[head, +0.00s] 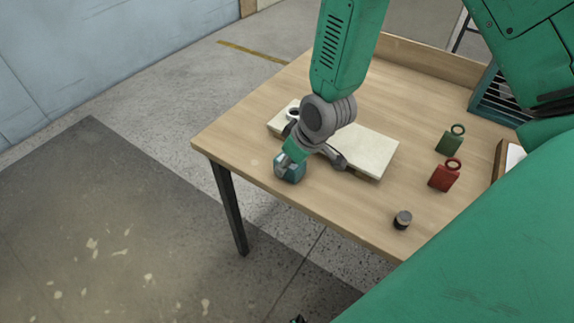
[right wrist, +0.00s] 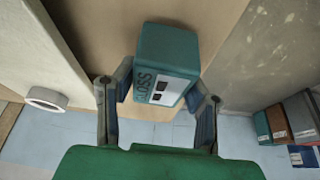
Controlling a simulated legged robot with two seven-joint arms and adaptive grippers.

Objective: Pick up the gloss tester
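The gloss tester (right wrist: 165,68) is a small teal box with "GLOSS" lettering and a pale face. In the right wrist view it lies between the two fingertips of my right gripper (right wrist: 162,100), one finger close along each side. I cannot tell whether both fingers press on it. In the head view the tester (head: 291,168) is at the table's near left edge, partly covered by my right gripper (head: 312,160). My left gripper is not clearly in view.
A green tag (head: 449,143), a red tag (head: 444,178) and a dark cylinder (head: 402,220) stand to the right.

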